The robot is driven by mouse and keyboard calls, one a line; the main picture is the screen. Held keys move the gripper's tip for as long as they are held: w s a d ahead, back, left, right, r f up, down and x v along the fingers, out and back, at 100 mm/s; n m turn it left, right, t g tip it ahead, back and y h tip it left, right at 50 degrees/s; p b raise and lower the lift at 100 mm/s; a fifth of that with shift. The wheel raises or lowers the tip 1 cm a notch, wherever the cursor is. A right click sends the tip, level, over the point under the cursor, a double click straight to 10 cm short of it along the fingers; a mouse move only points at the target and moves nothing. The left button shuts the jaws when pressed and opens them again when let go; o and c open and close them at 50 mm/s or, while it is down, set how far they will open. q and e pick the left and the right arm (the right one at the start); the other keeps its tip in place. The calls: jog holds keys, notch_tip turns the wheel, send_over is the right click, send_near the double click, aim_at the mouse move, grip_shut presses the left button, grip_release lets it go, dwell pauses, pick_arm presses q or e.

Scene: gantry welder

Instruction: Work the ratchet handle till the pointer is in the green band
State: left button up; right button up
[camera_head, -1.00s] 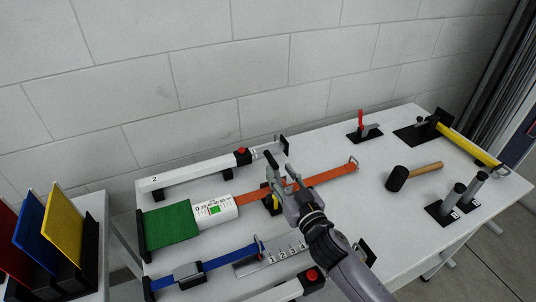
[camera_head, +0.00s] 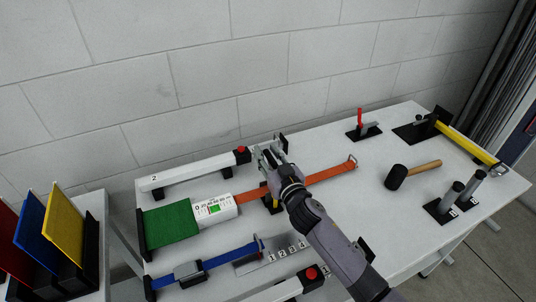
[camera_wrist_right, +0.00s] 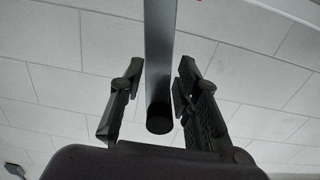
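The white gauge (camera_head: 213,206) has a small scale and a green patch; its pointer is too small to read. My right gripper (camera_head: 268,157) is above and behind the ratchet. In the right wrist view, a grey bar with a black round end, apparently the ratchet handle (camera_wrist_right: 158,70), stands between the fingers of my right gripper (camera_wrist_right: 155,100). The fingers are apart, with gaps beside the bar. My left gripper is not in view.
A green pad (camera_head: 171,223) lies left of the gauge. A rail with a red knob (camera_head: 195,172) lies behind, and a blue strap (camera_head: 220,260) in front. The table between strap and mallet is clear.

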grip_shut()
dwell(0.6)
